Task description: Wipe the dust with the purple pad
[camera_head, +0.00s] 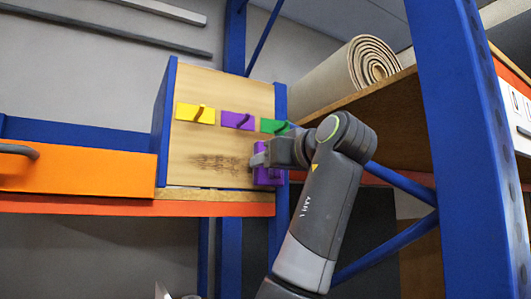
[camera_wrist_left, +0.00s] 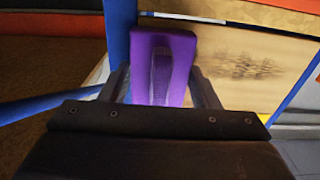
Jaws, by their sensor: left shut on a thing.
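The dust is a dark smudge (camera_head: 215,163) on the light wooden panel (camera_head: 190,145); it also shows in the left wrist view (camera_wrist_left: 243,66), right of the pad. My left gripper (camera_head: 259,158) is at the panel's right edge, to the right of the smudge. It is shut on the purple pad (camera_head: 268,177). In the left wrist view the pad (camera_wrist_left: 178,42) stands between the two fingers, which close on its raised handle (camera_wrist_left: 160,78). I cannot tell whether the pad touches the panel. My right gripper is not in view.
Yellow (camera_head: 188,113), purple (camera_head: 238,120) and green (camera_head: 272,126) plates with hooks line the panel above the smudge. An orange bin (camera_head: 80,170) is on the left. A rolled rug (camera_head: 350,75) lies on the shelf at right. A blue post (camera_head: 465,150) stands at right.

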